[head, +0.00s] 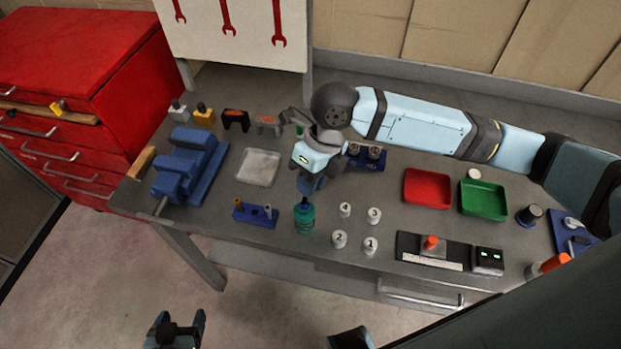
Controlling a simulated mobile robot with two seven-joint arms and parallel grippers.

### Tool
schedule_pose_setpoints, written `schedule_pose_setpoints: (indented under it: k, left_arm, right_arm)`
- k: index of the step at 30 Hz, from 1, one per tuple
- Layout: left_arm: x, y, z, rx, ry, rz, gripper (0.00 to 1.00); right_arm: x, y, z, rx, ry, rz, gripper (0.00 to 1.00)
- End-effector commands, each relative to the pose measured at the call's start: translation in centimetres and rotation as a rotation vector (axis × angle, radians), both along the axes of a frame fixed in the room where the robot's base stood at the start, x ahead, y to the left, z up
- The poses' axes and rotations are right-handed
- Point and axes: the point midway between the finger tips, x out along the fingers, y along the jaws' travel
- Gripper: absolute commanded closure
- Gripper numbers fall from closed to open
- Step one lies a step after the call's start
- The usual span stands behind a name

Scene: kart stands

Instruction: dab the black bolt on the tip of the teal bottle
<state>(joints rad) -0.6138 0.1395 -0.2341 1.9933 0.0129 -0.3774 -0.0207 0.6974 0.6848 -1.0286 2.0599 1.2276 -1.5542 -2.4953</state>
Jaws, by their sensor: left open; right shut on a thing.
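The teal bottle (304,220) stands near the front edge of the table, left of the white numbered caps. My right gripper (310,185) comes in from above, directly over the bottle, and is shut on a small dark piece (305,201), which appears to be the black bolt. The piece is mostly hidden by the fingers. Its lower end overlaps the bottle's top in this view; I cannot tell whether they touch. My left gripper (178,322) is open and empty, low at the bottom edge, in front of the table.
Left of the bottle is a blue holder (257,216) with small pegs. White caps (340,239) stand close on its right. A clear tray (258,167), a blue vise (187,168), red tray (427,189) and green tray (483,200) lie around. A red cabinet (90,70) stands left.

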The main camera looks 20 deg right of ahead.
Motion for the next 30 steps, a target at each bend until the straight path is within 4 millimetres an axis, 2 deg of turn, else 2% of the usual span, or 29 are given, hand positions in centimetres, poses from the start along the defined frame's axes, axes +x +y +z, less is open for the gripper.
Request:
schedule_pose_setpoints:
  k: [30]
  left_arm:
    - [-0.04,-0.06,-0.52,0.0,0.001,-0.001,0.27]
  right_arm:
    - [0.01,-0.02,-1.03,0.0,0.0,-0.001,1.0]
